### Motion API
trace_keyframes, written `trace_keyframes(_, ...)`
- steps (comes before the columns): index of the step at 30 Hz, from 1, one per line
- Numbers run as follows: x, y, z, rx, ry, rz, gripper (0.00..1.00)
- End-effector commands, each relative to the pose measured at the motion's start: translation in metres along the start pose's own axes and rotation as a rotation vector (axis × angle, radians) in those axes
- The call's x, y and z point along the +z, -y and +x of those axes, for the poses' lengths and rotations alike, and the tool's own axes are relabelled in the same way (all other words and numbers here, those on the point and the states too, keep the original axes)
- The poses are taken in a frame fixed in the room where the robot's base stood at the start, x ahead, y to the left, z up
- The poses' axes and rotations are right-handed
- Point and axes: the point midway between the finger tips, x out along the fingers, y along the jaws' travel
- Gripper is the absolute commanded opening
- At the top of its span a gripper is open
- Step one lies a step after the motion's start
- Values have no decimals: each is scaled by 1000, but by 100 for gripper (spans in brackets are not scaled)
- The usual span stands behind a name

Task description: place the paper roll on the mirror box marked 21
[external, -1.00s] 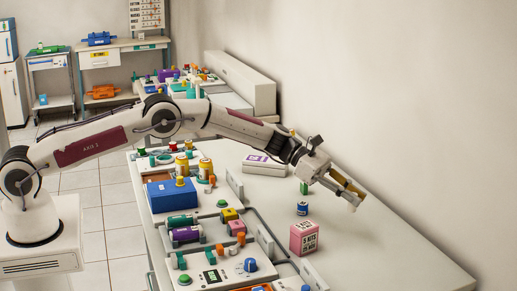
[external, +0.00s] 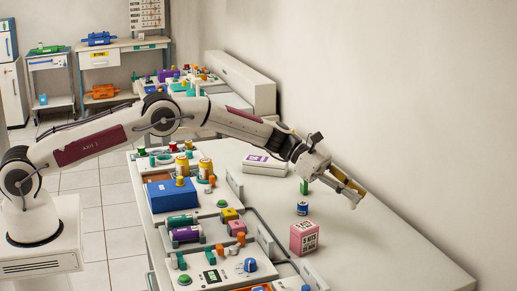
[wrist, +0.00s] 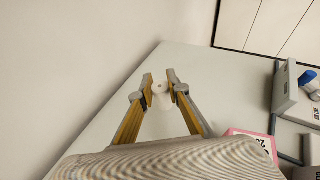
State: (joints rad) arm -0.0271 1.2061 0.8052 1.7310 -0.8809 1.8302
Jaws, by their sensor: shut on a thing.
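My gripper (wrist: 161,84) is shut on the white paper roll (wrist: 163,99), which shows between its fingertips in the wrist view. In the external view my gripper (external: 356,195) hangs over the right part of the long bench, and the roll is hard to make out there. A white box with a purple band (external: 265,163) lies flat behind my wrist, its marking too small to read. A pink box (external: 304,239) with a dark-lettered white label stands nearer the camera. A pink-edged box with a white label (wrist: 252,143) shows at the wrist view's lower right. I cannot tell which box is marked 21.
A small blue can (external: 302,208) and a small green item (external: 304,187) sit below my wrist. A blue box (external: 172,194), colored bottles and a control panel (external: 220,277) crowd the bench's left side. The bench's right part (external: 390,249) is bare; a wall runs behind it.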

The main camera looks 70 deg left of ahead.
Motion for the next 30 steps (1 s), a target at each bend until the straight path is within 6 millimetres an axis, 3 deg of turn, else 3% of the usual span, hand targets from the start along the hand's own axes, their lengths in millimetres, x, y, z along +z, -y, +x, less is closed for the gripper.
trace_keyframes(5, -2, -13, -12, 19, 0, -7, 4)
trace_keyframes(11, -1, -45, -44, 65, 1, -25, 4)
trace_keyframes(30, -28, -168, -219, 339, 0, -140, 4)
